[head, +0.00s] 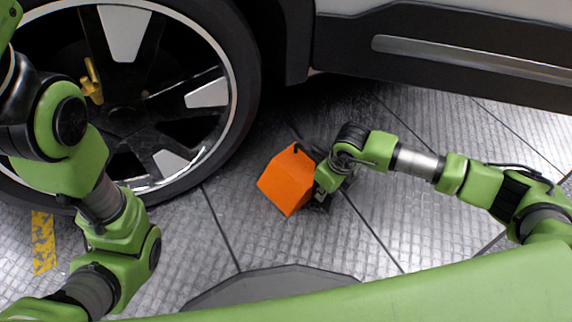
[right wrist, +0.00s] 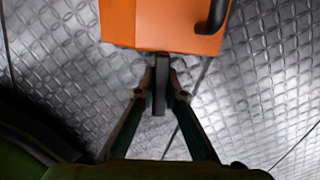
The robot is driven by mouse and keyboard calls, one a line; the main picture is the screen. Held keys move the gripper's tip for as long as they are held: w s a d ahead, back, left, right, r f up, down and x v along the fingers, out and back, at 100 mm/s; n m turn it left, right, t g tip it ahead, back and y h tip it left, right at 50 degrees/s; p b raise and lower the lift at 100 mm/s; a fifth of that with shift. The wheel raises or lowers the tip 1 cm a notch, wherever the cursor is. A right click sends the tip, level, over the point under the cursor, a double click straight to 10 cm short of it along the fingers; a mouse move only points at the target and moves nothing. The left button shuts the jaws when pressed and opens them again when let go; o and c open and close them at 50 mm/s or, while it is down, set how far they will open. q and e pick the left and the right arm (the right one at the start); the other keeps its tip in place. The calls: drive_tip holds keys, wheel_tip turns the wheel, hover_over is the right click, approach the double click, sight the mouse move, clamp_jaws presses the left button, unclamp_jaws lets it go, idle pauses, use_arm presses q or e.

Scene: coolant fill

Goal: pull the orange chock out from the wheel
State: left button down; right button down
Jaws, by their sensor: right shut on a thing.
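The orange chock (head: 286,181) sits on the metal floor to the right of the wheel (head: 243,85). A strip of bare floor shows between chock and tyre in the head view. My right gripper (head: 324,184) is at the chock's right side. In the right wrist view, the chock (right wrist: 160,28) fills the top, with a black handle (right wrist: 216,16) on it. There my right gripper's fingertips (right wrist: 161,86) close on a short grey tab that sticks out from the chock's edge. My left arm crosses the left side of the head view; its gripper does not show.
The car's dark sill (head: 440,55) overhangs the floor at the upper right. A yellow-striped marking (head: 43,243) lies on the floor at the left. A dark grey flat shape (head: 270,287) is at the bottom.

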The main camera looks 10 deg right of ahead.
drive_tip(key=shift+s+d+p, duration=0.3)
drive_tip(key=shift+s+p, duration=0.1)
drive_tip(key=shift+s, duration=0.45)
drive_tip(key=shift+s+d+p, duration=0.3)
drive_tip(key=shift+s+p, duration=0.1)
drive_tip(key=shift+s, duration=0.4)
drive_tip(key=shift+s+d+p, duration=0.3)
drive_tip(key=shift+s+p, duration=0.1)
drive_tip(key=shift+s, duration=0.45)
drive_tip(key=c, duration=1.7)
unclamp_jaws()
drive_tip(key=shift+w, duration=0.1)
